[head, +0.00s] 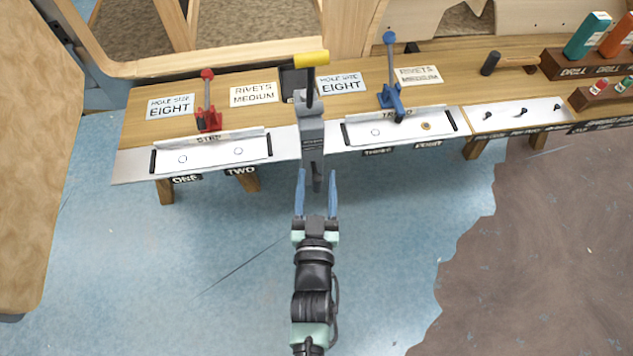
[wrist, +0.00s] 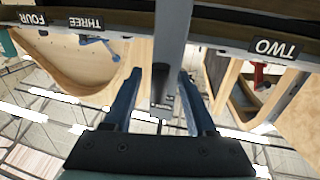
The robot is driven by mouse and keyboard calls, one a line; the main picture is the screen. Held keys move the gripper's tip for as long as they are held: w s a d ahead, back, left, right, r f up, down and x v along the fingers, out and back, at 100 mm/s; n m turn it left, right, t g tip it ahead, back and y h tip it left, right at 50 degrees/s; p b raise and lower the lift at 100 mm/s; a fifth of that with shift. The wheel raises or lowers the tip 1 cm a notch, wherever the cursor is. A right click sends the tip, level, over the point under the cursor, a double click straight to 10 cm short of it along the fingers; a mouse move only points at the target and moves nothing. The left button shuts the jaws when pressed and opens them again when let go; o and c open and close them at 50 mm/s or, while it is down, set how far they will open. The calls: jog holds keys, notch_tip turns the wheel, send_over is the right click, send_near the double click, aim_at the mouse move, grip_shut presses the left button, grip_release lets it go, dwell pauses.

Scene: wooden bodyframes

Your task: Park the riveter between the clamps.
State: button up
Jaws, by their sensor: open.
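The riveter (head: 312,130) is a grey tool between the red clamp (head: 208,112) and the blue clamp (head: 392,97), with its near end over the bench's front edge. A yellow handle (head: 311,59) lies just behind it and seems part of it. My gripper (head: 316,180) is open in front of the bench. The riveter's dark near end appears between the fingertips, with gaps on both sides. In the wrist view, the riveter's grey bar (wrist: 173,35) comes down between my open fingers (wrist: 160,78). Whether it touches the bench is hidden.
White trays (head: 212,152) and (head: 400,128) lie along the bench's front, left and right of the riveter. Label cards (head: 254,93) lie behind. The blue floor before the bench is clear.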

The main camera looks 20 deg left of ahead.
jog(key=v, duration=1.3)
jog(key=shift+w, duration=0.1)
